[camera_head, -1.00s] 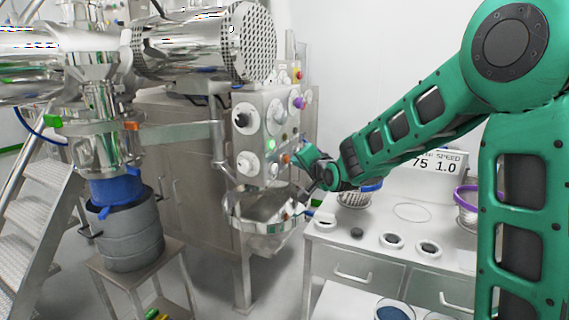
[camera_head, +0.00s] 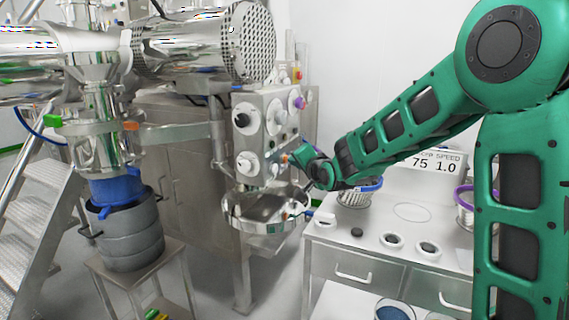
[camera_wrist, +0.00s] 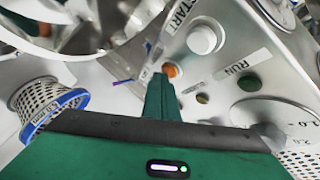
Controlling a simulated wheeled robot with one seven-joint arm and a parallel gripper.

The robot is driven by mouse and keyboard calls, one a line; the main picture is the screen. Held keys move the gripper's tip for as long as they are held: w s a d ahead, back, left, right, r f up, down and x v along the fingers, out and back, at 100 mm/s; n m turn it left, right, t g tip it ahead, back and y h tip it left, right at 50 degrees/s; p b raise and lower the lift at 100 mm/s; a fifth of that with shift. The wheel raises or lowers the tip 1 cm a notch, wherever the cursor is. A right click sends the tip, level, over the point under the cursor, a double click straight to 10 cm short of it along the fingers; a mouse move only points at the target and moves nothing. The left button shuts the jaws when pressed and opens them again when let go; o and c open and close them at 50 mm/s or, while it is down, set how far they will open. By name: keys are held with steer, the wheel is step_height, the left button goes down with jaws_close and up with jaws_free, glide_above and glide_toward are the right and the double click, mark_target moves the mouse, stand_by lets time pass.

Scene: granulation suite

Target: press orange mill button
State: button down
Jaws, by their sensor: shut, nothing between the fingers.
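The orange button (camera_wrist: 171,70) sits on the grey control panel (camera_wrist: 225,45) in the wrist view, just past the tip of my gripper (camera_wrist: 160,90). The green fingers are together with nothing between them and point toward the button. I cannot tell whether the tip touches it. In the head view my gripper (camera_head: 293,156) is at the lower right of the control panel (camera_head: 262,105), and it largely covers the orange button there.
In the wrist view a white button (camera_wrist: 202,40) by the START label and a green button (camera_wrist: 249,82) by the RUN label are near. A steel bowl (camera_head: 262,213) hangs below the panel. A perforated basket (camera_head: 354,197) stands on the bench at right.

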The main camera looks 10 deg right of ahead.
steer(key=shift+s+d, duration=0.55)
steer(key=shift+d, duration=0.15)
steer(key=shift+d, duration=0.1)
steer(key=shift+s+d, duration=0.75)
steer(key=shift+d, duration=0.25)
steer(key=shift+s+d, duration=0.75)
steer(key=shift+d, duration=0.2)
